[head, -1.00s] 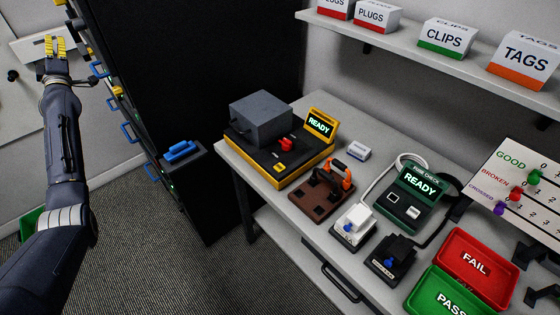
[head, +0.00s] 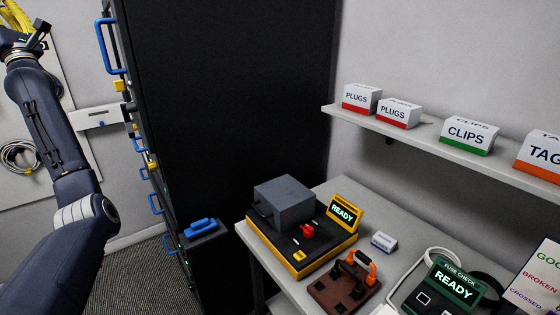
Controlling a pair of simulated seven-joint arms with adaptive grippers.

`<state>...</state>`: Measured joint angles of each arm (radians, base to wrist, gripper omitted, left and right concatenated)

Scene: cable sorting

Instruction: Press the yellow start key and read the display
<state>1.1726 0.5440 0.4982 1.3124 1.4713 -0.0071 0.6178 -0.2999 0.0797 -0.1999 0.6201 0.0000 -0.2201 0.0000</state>
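The tester (head: 284,202) is a yellow and black unit with a grey box on top, on the bench at lower centre. A small yellow key (head: 299,256) sits on its black front face, near a red knob (head: 307,231). Its yellow-framed display (head: 342,212) reads READY in light letters. My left gripper (head: 22,38) is at the top left edge, far from the tester and partly cut off. Something yellow shows at its end, but I cannot tell how its fingers stand. My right gripper is not in view.
A tall black cabinet (head: 225,120) with blue handles stands between my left arm and the bench. A brown fixture with an orange clamp (head: 345,285) and a green fuse checker (head: 448,288) reading READY stand right of the tester. A shelf (head: 430,137) with labelled boxes hangs above.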

